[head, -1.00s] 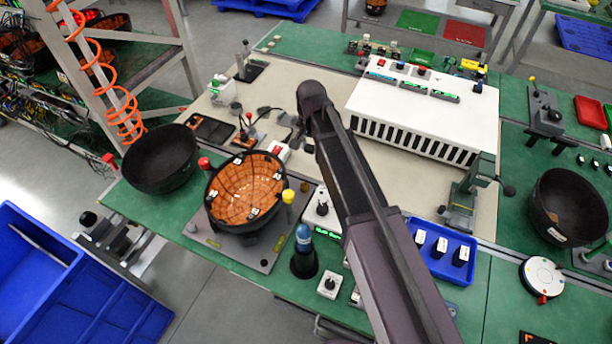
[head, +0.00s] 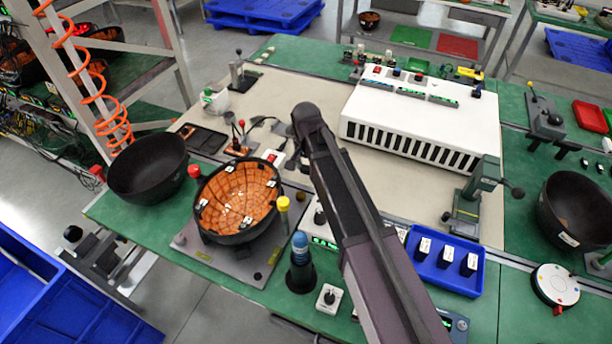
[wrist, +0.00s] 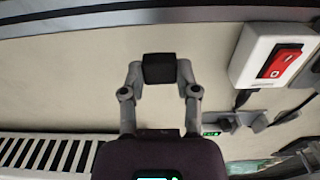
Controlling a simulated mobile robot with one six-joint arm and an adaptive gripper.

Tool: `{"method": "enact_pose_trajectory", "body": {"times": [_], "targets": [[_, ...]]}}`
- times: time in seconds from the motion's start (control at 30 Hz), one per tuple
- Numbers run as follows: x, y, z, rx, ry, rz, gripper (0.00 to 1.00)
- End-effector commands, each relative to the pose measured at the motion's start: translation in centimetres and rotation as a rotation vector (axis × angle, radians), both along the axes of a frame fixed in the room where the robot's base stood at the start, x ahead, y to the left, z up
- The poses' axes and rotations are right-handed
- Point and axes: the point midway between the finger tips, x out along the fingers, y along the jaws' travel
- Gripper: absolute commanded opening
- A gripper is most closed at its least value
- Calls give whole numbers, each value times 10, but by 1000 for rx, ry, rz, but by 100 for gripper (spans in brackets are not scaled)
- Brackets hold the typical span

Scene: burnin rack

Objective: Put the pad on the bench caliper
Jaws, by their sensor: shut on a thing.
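My gripper (wrist: 159,88) is shut on a small dark block (wrist: 159,68), which looks like the pad, in the wrist view. The block sits between the two fingertips, above the beige mat. In the head view my own arm hides the fingers and the block. A grey-green bench tool (head: 474,198) with an upright frame and a side knob stands at the right of the mat in the head view. It looks like the bench caliper, but I cannot be sure. It stands apart from my gripper, to its right.
A white vented box (head: 420,118) stands right of my arm. A white box with a red switch (wrist: 276,58) is near my gripper. A black bowl with orange lining (head: 238,235) is at left. A blue tray (head: 440,278) holds black blocks. The beige mat (head: 290,85) is partly clear.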

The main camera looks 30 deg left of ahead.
Motion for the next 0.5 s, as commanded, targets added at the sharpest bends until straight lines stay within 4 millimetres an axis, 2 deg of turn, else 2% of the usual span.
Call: {"method": "enact_pose_trajectory", "body": {"times": [0.27,0.5], "targets": [[0,0,-4,0,0,0,28],[0,0,-23,0,0,0,28]]}}
